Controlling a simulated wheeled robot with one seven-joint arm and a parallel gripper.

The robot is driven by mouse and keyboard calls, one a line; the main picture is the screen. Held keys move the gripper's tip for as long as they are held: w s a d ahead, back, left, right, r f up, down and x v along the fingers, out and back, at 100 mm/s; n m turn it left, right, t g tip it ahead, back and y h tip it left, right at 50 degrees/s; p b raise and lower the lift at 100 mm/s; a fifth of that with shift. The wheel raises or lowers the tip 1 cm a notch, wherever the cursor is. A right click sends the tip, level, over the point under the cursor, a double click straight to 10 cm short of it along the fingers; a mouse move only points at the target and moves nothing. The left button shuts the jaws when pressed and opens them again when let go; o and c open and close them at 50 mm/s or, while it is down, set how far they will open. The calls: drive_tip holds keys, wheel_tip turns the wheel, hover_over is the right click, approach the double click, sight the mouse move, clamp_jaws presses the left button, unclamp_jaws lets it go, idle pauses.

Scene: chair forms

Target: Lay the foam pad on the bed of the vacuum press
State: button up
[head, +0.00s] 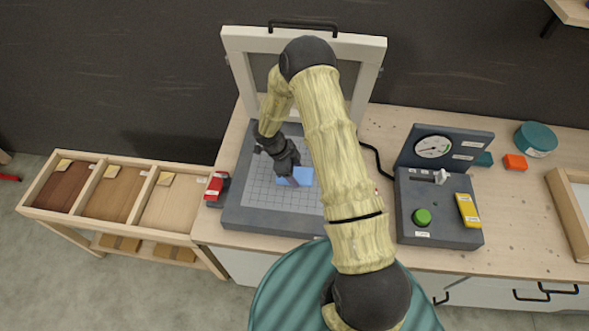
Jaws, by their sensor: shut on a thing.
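The vacuum press bed (250,196) is a grey gridded plate in a dark frame on the bench. Its pale lid frame (238,62) stands raised at the back. The blue foam pad (304,175) is at the middle of the bed, partly hidden by my gripper. My gripper (293,181) points down over the bed and is shut on the pad. From this view I cannot tell whether the pad touches the bed or is held just above it.
A control box (437,226) with a green button and a gauge (433,147) stands right of the press. A red clamp-like item (216,188) is at the bed's left edge. A sample rack (135,222) stands at left. A teal tub (535,138) and orange block (515,162) sit at right.

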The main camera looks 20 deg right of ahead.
drive_tip(key=shift+f, duration=0.3)
idle(0.6)
drive_tip(key=o, duration=1)
drive_tip(key=shift+o, duration=0.2)
drive_tip(key=b+v, duration=0.3)
drive_tip(key=v, duration=1.4)
drive_tip(key=shift+r, duration=0.2)
drive_tip(key=shift+w, duration=0.1)
